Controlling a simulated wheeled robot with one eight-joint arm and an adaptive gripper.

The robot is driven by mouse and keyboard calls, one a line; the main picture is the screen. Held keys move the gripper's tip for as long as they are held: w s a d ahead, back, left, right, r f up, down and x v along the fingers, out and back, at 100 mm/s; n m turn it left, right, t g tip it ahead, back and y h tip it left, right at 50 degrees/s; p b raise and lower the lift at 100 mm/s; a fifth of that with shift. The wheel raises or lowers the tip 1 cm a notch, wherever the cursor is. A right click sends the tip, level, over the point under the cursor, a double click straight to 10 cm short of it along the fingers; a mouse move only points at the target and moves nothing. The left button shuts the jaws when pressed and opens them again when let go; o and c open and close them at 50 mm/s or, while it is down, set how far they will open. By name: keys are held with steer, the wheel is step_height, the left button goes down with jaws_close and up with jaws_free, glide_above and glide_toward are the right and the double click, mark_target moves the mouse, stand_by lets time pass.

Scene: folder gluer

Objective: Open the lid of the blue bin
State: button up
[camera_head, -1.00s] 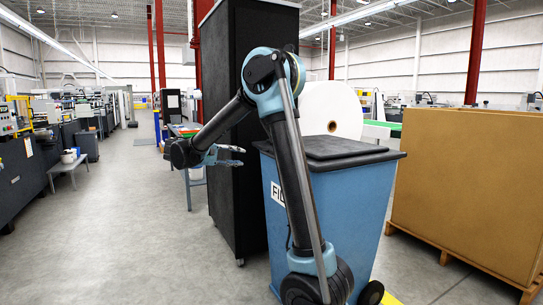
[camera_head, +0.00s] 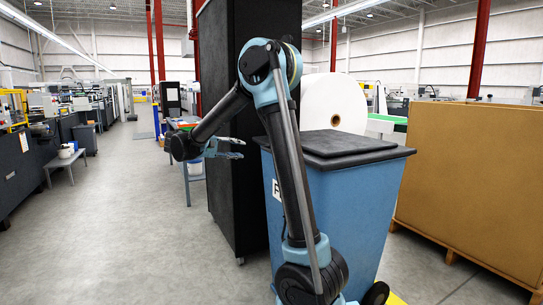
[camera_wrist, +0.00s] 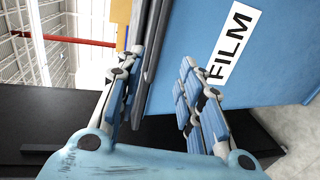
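The blue bin (camera_head: 355,215) stands upright in front of me, with a dark lid (camera_head: 335,147) lying shut on top. In the wrist view the bin's blue side (camera_wrist: 270,60) carries a white FILM label (camera_wrist: 232,48), and the dark lid edge (camera_wrist: 150,45) runs between my fingers. My gripper (camera_head: 238,148) is open, left of the bin near lid height. In the wrist view my gripper (camera_wrist: 155,95) has its fingers apart, with nothing held between them. I cannot tell whether a finger touches the lid. My arm hides part of the bin's front.
A tall black cabinet (camera_head: 235,200) stands close behind my gripper, left of the bin. A white roll (camera_head: 333,103) is behind the bin. The floor at left (camera_head: 120,235) is clear.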

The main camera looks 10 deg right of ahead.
steer(key=x, duration=1.7)
steer(key=shift+r, duration=0.1)
steer(key=shift+c, duration=0.5)
jaws_close()
